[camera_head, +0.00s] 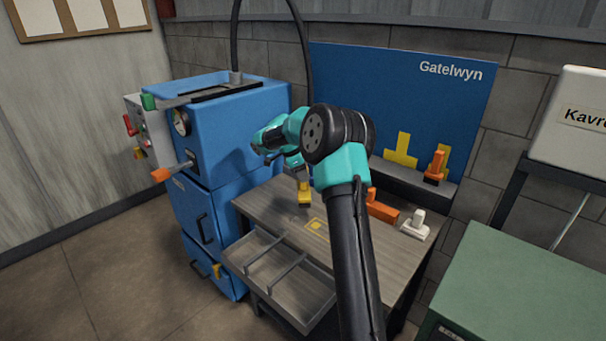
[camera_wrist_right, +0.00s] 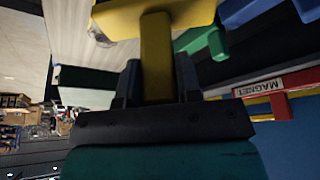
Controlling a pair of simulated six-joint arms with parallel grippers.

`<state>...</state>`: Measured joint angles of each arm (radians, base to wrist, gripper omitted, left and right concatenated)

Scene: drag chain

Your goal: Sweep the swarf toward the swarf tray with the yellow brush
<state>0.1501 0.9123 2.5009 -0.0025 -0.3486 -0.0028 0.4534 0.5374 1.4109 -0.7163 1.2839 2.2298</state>
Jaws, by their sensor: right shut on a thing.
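The yellow brush (camera_head: 305,196) is held head down over the wooden bench, at or just above its top; I cannot tell whether it touches. My right gripper (camera_head: 297,172) is shut on its handle. In the right wrist view the yellow brush (camera_wrist_right: 156,50) stands between the jaws of my right gripper (camera_wrist_right: 157,82), its wide head away from me. A small grey curl beside the brush head (camera_wrist_right: 99,36) looks like swarf. In the head view, swarf is too small to tell clearly. The swarf tray (camera_head: 270,272) seems to be the grey barred tray at the bench's front edge. My left gripper is out of view.
The bench top (camera_head: 345,250) has a yellow square mark (camera_head: 317,229). An orange block (camera_head: 382,211) and a white tool (camera_head: 415,224) lie at its right. An orange tool (camera_head: 436,165) stands on the back ledge. The blue machine (camera_head: 235,135) borders the bench's left.

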